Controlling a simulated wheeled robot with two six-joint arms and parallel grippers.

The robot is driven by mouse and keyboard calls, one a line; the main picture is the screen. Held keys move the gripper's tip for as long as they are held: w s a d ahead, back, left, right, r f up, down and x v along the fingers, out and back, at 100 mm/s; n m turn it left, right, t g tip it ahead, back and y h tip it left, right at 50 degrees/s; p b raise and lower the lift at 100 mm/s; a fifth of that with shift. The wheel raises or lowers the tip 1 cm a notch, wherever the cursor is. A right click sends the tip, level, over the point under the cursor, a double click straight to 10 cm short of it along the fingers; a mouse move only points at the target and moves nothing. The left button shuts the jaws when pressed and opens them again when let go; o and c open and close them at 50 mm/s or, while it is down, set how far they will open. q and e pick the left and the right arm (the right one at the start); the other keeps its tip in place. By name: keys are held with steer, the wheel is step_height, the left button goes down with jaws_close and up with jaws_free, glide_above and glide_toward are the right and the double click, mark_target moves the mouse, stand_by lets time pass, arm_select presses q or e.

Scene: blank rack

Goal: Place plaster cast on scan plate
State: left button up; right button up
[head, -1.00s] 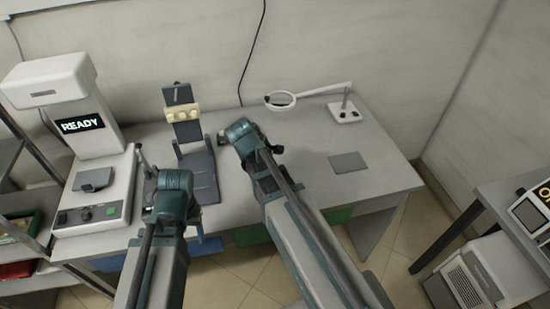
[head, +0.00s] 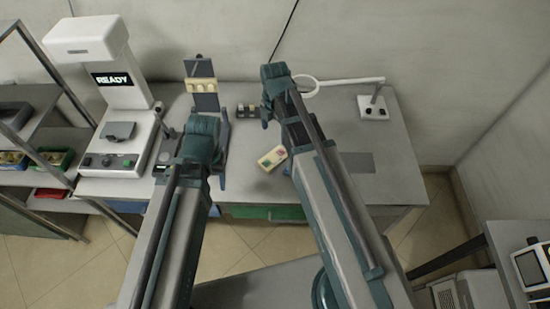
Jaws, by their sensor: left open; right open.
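A cream plaster cast (head: 201,85) with rounded bumps sits against a dark upright stand (head: 206,103) near the back of the bench. The scan plate, a dark grey square (head: 118,130), lies bare on the base of the white scanner (head: 100,62), whose screen reads READY. My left gripper (head: 196,150) is open in front of the stand, to the right of the scanner; its wrist hides most of the fingers and the stand's base. My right gripper (head: 272,103) is open over the back of the bench, right of the stand, its fingers mostly hidden.
A cream block with coloured spots (head: 272,158) lies on the bench between my arms. A small dark holder (head: 247,111) stands behind it. A shelf rack (head: 40,150) stands left of the scanner.

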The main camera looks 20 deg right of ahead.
steer(key=b, duration=0.8)
glide_above(274, 158)
steer(key=f, duration=0.8)
steer(key=shift+w+d+f, duration=0.15)
steer(key=shift+w+f, duration=0.1)
steer(key=shift+f, duration=0.05)
steer(key=f+b, duration=0.5)
steer(key=shift+s+f, duration=0.1)
steer(key=shift+s, duration=0.1)
steer(key=shift+c, duration=0.2)
jaws_close()
steer(key=shift+r, duration=0.25)
